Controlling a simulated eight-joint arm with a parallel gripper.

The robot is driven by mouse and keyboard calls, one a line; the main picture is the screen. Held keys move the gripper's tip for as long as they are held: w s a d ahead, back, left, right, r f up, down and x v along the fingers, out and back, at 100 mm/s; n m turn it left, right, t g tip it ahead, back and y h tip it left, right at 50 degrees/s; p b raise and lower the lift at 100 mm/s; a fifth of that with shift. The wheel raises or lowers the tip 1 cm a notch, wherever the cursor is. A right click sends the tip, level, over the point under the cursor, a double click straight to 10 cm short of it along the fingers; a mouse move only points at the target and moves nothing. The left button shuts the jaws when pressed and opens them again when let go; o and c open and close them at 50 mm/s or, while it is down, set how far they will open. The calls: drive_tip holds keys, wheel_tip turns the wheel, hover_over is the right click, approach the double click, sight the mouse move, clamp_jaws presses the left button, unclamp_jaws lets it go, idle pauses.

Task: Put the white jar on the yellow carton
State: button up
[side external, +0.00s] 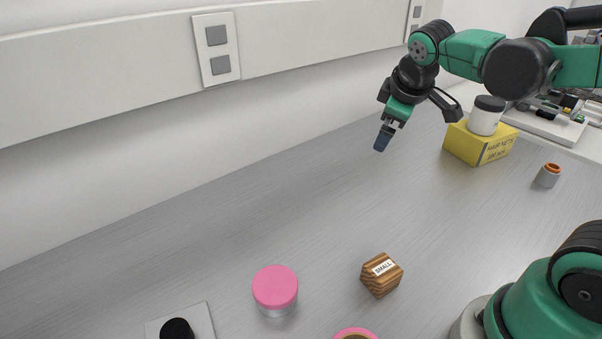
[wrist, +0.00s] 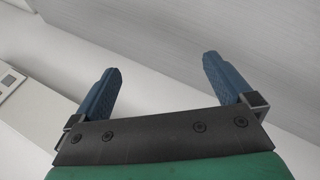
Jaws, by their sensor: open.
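The white jar (side external: 484,121) has a dark lid and stands upright on top of the yellow carton (side external: 463,145), which lies on the bench at the back right in the side view. My gripper (side external: 382,138) hangs above the bench to the left of the carton, clear of the jar. In the wrist view my gripper (wrist: 160,85) shows two blue fingers spread wide with nothing between them. Neither jar nor carton shows in the wrist view.
A small grey container with an orange rim (side external: 547,176) stands right of the carton. A wooden block labelled SMALL (side external: 381,275), a pink-lidded jar (side external: 275,289) and a black knob on a plate (side external: 177,329) are in front. The bench's middle is clear.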

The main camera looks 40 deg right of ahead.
drive_tip(key=s+a+f+m+t+y, duration=0.2)
drive_tip(key=s+a+f+m+y, duration=0.1)
drive_tip(key=a, duration=0.6)
drive_tip(key=shift+s+f+m+y, duration=0.15)
drive_tip(key=shift+s+m+y, duration=0.45)
drive_tip(key=shift+s+m, duration=0.1)
